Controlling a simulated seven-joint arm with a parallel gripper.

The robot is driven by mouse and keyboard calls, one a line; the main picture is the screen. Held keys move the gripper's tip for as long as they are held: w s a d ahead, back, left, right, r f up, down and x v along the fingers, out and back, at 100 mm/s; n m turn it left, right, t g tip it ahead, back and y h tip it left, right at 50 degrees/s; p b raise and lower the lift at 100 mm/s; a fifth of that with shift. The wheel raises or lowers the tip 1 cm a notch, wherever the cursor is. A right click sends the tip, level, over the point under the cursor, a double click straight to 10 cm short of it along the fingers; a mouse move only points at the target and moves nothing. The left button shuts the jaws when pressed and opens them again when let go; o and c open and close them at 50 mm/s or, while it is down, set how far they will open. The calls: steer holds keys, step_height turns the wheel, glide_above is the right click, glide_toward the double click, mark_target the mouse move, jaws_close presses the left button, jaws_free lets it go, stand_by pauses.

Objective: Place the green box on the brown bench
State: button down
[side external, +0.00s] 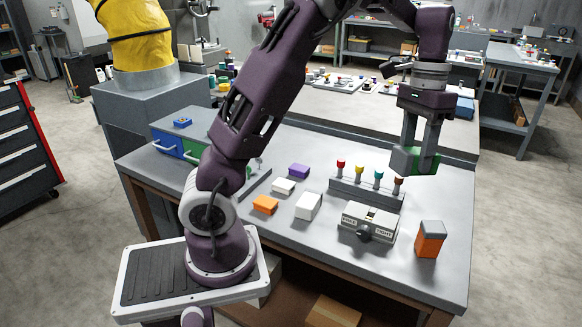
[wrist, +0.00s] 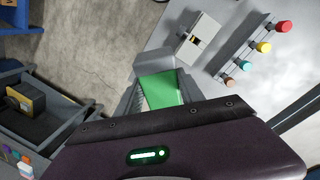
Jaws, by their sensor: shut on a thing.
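My gripper (side external: 415,158) is shut on the green box (side external: 413,161) at the right of the side external view. The wrist view shows the green box (wrist: 162,88) between the two grey fingers, which hide its sides. The box appears held above the work surface, near the coloured knobs; its exact height is hard to tell. The only bench I can match to the brown bench is the large workbench (side external: 445,262) with a grey top and brown front edge and legs.
Bare top shows at the right edge.

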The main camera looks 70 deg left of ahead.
steer(key=s+a+f+m+g+y, duration=0.1)
steer(key=a+f+m+g+y, duration=0.15)
steer(key=a, duration=1.15)
steer(key=s+a+f+m+g+y, duration=0.1)
steer(key=a+f+m+g, duration=0.2)
steer(key=a, duration=1)
steer(key=s+a+r+m+t+y, duration=0.3)
steer(key=s+a+m+t+y, duration=0.3)
steer(key=a+m, duration=0.3)
steer(key=s+a+r+m+t+y, duration=0.4)
steer(key=s+a+m+t+y, duration=0.2)
steer(key=a+m, duration=0.25)
steer(key=shift+n+t+y, duration=0.25)
steer(key=shift+n+y, duration=0.05)
steer(key=shift+y, duration=0.55)
steer(key=f, duration=2.3)
steer(key=shift+w+a, duration=0.25)
steer(key=shift+w, duration=0.05)
steer(key=shift+f, duration=0.5)
